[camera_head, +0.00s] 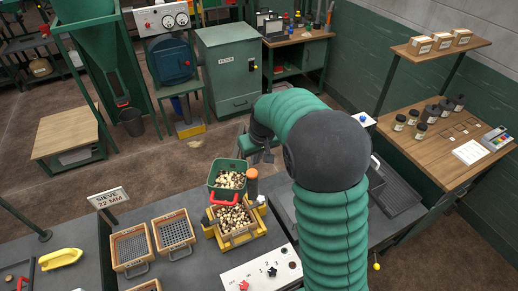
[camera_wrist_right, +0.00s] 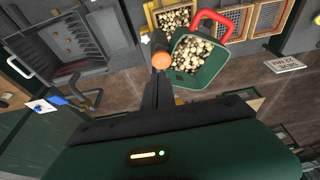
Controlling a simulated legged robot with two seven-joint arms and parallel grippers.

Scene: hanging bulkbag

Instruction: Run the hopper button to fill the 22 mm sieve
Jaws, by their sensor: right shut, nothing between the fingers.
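A green bin (camera_head: 214,190) full of pale and dark pieces, with a red handle, stands behind a yellow-framed box (camera_head: 211,228) holding similar pieces. Both show in the right wrist view, the bin (camera_wrist_right: 208,88) and the yellow-framed box (camera_wrist_right: 151,17). An orange-capped post (camera_head: 252,188) stands beside the bin; its cap shows round in the wrist view (camera_wrist_right: 162,60). My right gripper (camera_head: 261,157) is shut and empty, just behind the post; contact cannot be told. The "SIEVE 22 MM" sign (camera_head: 108,199) stands left, near two wooden-framed sieves (camera_head: 117,264) (camera_head: 173,232). My left gripper is not visible.
A white panel (camera_head: 245,276) with knobs and numbers sits at the bench front. A yellow object (camera_head: 60,259) lies far left. My right arm covers part of the right bench, where a dark tray (camera_head: 400,196) shows. A wooden shelf table (camera_head: 438,152) is beyond.

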